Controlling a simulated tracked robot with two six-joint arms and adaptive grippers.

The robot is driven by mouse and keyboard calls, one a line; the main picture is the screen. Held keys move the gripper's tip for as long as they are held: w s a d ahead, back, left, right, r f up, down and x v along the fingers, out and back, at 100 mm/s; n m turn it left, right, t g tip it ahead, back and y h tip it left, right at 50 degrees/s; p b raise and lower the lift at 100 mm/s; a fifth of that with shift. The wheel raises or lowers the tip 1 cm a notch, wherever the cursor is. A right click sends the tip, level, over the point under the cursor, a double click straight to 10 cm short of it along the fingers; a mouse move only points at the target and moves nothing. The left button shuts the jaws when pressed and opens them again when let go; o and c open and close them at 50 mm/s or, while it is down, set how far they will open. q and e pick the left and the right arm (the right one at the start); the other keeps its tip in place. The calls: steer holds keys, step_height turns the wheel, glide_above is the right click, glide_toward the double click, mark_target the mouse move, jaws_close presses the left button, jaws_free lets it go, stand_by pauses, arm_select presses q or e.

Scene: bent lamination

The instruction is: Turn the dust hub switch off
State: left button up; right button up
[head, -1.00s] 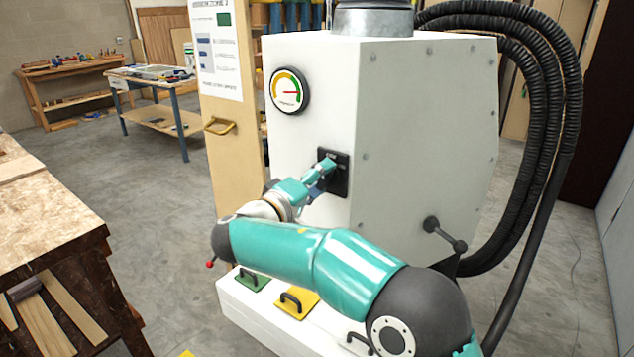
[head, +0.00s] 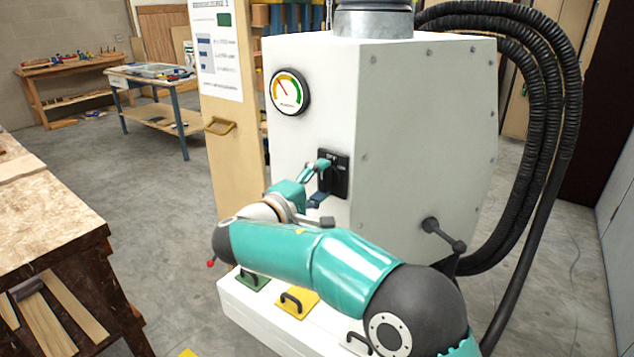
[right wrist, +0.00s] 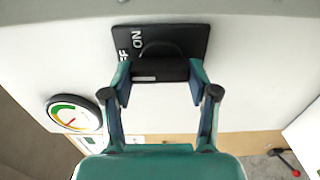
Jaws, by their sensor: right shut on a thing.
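The dust hub (head: 430,130) is a large white cabinet. Its switch has a black plate (head: 341,178) on the front face, which also shows in the right wrist view (right wrist: 193,38) with "ON" and partly hidden "OFF" lettering. My right gripper (head: 325,181) is at the plate. In the right wrist view my right gripper (right wrist: 160,78) has its two fingers closed on the ends of the black switch handle (right wrist: 160,70), which sticks out from the plate. The round gauge (head: 290,91) above has its needle pointing up and left. My left gripper is not in view.
Black hoses (head: 545,120) curve down the hub's right side. A black lever (head: 445,235) sticks out low on that side. A white base with green and yellow handled lids (head: 297,301) lies below my arm. A wooden bench (head: 40,215) stands at left.

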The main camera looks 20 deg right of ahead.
steer(key=shift+f, duration=0.1)
steer(key=o, duration=1.2)
steer(key=shift+w, duration=0.1)
steer(key=shift+c, duration=0.2)
steer(key=v, duration=1.2)
